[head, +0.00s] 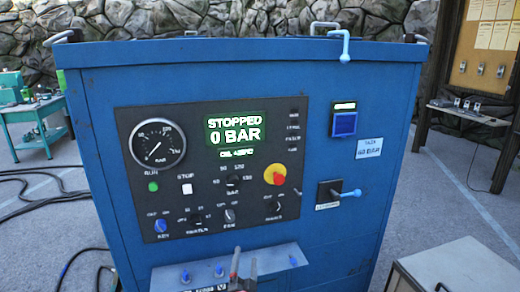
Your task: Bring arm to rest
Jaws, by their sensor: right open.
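My right gripper (244,266) shows at the bottom centre, in front of the lower ledge (215,271) of a blue machine cabinet (345,80). Only its narrow finger ends are in the picture. They are apart, with nothing visible between them. The rest of the right arm is cut off below the frame. My left gripper and arm are not in view.
The cabinet's black panel (130,112) has a gauge, knobs, a red stop button (276,175) and a display reading STOPPED, 0 BAR. A light-blue lever (346,194) sticks out at right. A grey box (455,268) stands lower right. Black cables (45,188) lie left.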

